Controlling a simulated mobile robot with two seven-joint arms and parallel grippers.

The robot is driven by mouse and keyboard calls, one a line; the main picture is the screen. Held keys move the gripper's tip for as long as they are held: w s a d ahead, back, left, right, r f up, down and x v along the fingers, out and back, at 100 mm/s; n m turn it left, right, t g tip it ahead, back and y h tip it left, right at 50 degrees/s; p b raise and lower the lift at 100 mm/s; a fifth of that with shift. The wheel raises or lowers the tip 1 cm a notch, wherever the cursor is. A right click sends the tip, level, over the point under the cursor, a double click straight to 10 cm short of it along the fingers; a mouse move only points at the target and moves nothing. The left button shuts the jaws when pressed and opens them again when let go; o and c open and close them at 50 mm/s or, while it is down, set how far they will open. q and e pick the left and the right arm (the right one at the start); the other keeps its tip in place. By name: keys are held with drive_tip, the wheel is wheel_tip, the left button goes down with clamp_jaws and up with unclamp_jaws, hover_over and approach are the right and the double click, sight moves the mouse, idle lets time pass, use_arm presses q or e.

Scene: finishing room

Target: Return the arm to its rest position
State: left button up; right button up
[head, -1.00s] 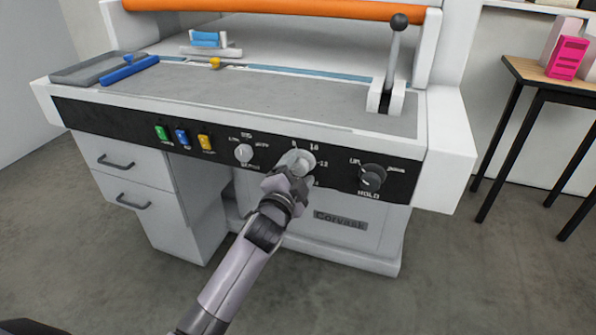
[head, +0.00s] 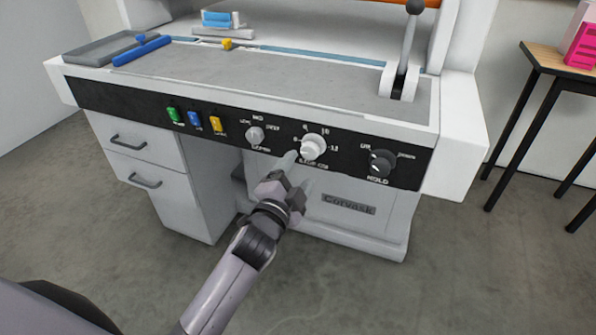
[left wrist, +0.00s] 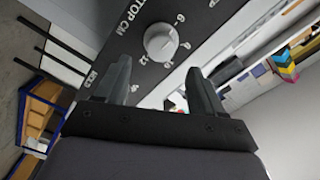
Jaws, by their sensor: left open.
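My left gripper (head: 289,172) is open and empty in front of the machine's black control panel. Its tips are below and left of the large white dial (head: 313,147). In the left wrist view the two fingers of my left gripper (left wrist: 157,85) stand apart, and the white dial (left wrist: 160,42) shows beyond them with nothing between the fingers. The dial appears clear of the fingers. My right gripper is not in view.
The panel also carries a small white knob (head: 255,135), a black knob (head: 382,163) and green, blue and yellow switches. A lever (head: 409,45) rises from the worktop. A wooden-topped table (head: 550,58) stands at right. Grey floor in front is open.

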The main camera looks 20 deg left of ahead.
use_arm(q)
drive_tip(key=s+f+n+g+p, duration=0.2)
drive_tip(key=s+f+n+p, duration=0.1)
drive_tip(key=s, duration=0.5)
drive_tip(key=s+a+f+n+g+h+p, duration=0.1)
drive_tip(key=s+f+n+g+p, duration=0.2)
drive_tip(key=s, duration=0.6)
drive_tip(key=s+a+f+n+g+p, duration=0.1)
drive_tip(key=s+f+n+g+p, duration=0.1)
drive_tip(key=s, duration=0.7)
drive_tip(key=f+n+p, duration=0.1)
drive_tip(key=n+p, duration=0.1)
drive_tip(key=p, duration=0.1)
drive_tip(key=shift+f+g+h, duration=0.2)
drive_tip(key=shift+g+h, duration=0.1)
